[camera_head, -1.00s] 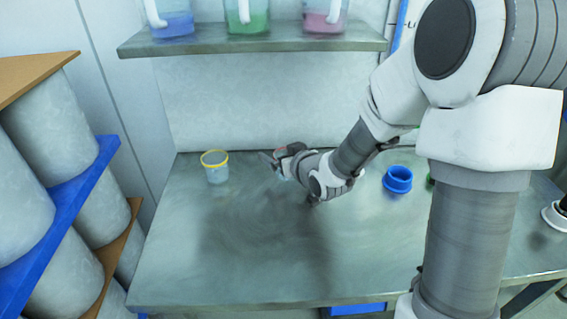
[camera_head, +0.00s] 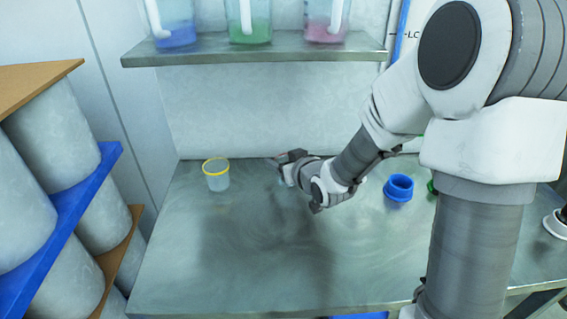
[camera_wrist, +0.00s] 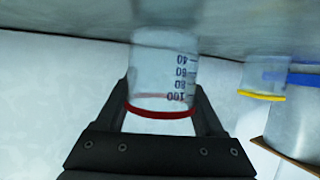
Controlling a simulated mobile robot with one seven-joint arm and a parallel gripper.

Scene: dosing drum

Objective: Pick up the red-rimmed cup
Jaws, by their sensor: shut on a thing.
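The red-rimmed cup (camera_wrist: 165,68) is clear, with dark measuring marks, and appears upside down in the wrist view. Its red rim lies between the two dark fingers. My gripper (camera_wrist: 164,95) is shut on the cup near the rim. In the head view, my gripper (camera_head: 283,168) is low over the back of the steel table (camera_head: 220,245), and it and the wrist hide most of the cup. I cannot tell whether the cup's base touches the table.
A yellow-rimmed cup (camera_head: 216,175) stands to the left of my gripper and also shows in the wrist view (camera_wrist: 264,78). A blue ring-shaped container (camera_head: 398,188) stands to the right. A shelf (camera_head: 255,50) with several jugs hangs above. The front of the table is clear.

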